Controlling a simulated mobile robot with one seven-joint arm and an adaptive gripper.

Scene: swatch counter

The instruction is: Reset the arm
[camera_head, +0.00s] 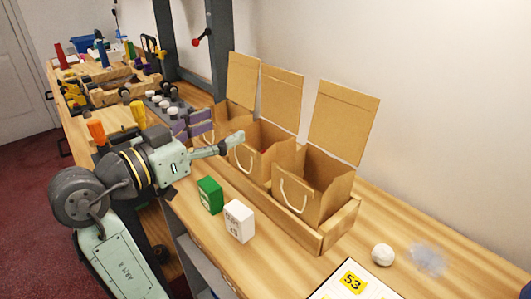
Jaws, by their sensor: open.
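My arm reaches in from the left over the wooden counter (180,205). My gripper (238,140) is open, at the end of the pale green arm. In the picture it overlaps the upper part of the middle paper bag (265,158). I cannot tell whether it touches the bag or is just in front of it. Nothing shows held in it. The left paper bag (228,113) is partly hidden by the gripper. The right paper bag (315,193) is clear of the arm.
The bags stand in a wooden tray (310,236) with tall brown panels (343,122) behind. A green box (210,195) and a white box (239,221) stand before it. A white ball (382,254) and a card marked 53 (353,281) lie right. Tools crowd the far left.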

